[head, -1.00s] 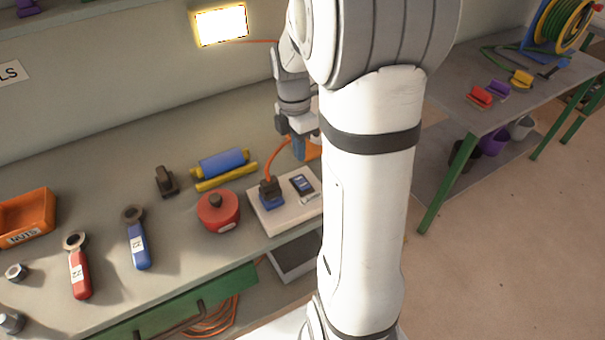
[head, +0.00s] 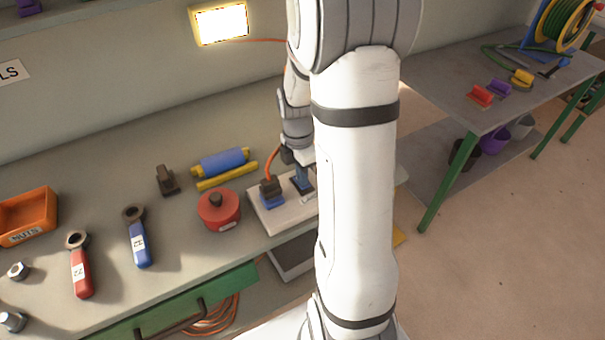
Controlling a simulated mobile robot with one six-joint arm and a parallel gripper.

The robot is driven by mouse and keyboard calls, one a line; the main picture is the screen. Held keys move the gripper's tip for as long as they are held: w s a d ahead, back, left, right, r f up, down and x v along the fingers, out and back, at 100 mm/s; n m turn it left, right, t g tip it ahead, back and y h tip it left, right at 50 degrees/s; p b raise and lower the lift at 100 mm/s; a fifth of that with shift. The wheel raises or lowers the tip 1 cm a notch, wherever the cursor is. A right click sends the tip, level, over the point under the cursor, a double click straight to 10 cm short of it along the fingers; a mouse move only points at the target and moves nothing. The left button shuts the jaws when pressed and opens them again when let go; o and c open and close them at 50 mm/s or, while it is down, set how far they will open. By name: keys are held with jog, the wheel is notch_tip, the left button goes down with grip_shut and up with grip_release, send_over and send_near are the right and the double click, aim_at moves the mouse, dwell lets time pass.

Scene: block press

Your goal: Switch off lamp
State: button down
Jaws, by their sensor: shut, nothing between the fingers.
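The lamp (head: 220,24), a yellow-framed wall light, glows bright white at the top left. An orange cord runs right from it behind my arm. A white socket block (head: 280,220) lies near the bench's front edge. A dark and blue plug (head: 271,195) with an orange cord sits on its left part. My gripper (head: 303,187) is shut and empty, pointing down at the block's right part. It covers most of the dark switch there. I cannot tell whether the fingertips touch the switch or how it is set. My arm hides the block's right end.
A red round container (head: 218,210) stands just left of the block. A blue roller (head: 221,162) and a yellow bar (head: 227,177) lie behind it. Red (head: 80,265) and blue (head: 138,240) wrenches lie farther left. A second table (head: 470,85) stands at right.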

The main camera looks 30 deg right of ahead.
jog(key=shift+s+f+b, duration=0.15)
jog(key=shift+f+b, duration=0.3)
jog(key=shift+b, duration=0.1)
jog(key=shift+s+t+b, duration=0.15)
jog(key=shift+t+b, duration=0.2)
jog(key=shift+t, duration=0.15)
jog(key=shift+s+r+p, duration=0.1)
jog(key=shift+r+p, duration=0.05)
jog(key=shift+p, duration=0.15)
jog(key=shift+w, duration=0.2)
